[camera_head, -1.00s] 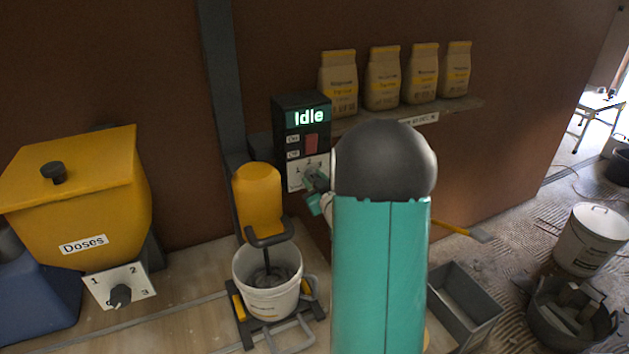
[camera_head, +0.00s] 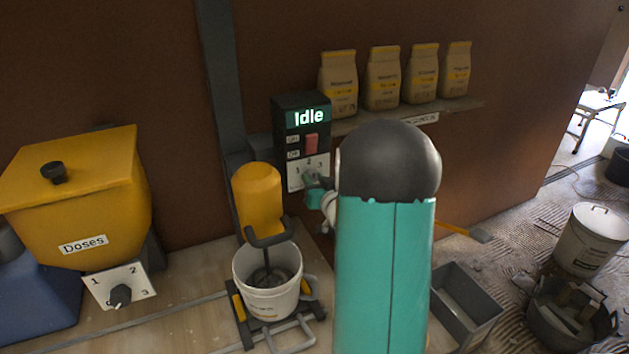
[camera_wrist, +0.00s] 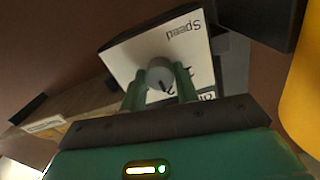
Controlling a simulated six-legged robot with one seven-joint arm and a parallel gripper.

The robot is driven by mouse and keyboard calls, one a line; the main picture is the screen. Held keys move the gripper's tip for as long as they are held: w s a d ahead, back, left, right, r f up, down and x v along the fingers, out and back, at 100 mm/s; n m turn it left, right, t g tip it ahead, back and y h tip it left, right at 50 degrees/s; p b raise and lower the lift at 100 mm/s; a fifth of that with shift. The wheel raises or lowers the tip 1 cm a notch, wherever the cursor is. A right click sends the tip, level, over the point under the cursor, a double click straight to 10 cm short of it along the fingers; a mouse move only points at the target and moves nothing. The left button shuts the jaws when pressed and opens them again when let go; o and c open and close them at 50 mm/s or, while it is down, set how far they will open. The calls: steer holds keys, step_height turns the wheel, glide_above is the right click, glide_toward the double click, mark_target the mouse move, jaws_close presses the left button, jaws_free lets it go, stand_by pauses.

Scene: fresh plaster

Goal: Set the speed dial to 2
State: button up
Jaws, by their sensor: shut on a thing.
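The speed dial is a small grey knob (camera_wrist: 160,75) on a white plate (camera_wrist: 190,40) marked "Speed" in the wrist view, where it appears upside down. In the head view the plate (camera_head: 295,180), with numbers 1, 2 and 3, is at the bottom of a dark control box (camera_head: 291,113) whose screen reads "Idle". My gripper (camera_wrist: 160,85) has its two green fingers on either side of the knob, shut on it. In the head view my gripper (camera_head: 316,184) is at the plate, partly hiding the knob. I cannot tell which number the knob points at.
A yellow mixer (camera_head: 258,195) stands over a white bucket (camera_head: 262,302) left of my arm. A yellow hopper (camera_head: 85,195) labelled "Doses" has its own dial (camera_head: 120,295) at left. Several bags (camera_head: 383,78) stand on a shelf (camera_head: 455,108). A grey bin (camera_head: 468,300) is at right.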

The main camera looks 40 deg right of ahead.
steer(key=o, duration=1)
steer(key=v, duration=1.4)
steer(key=shift+w, duration=0.1)
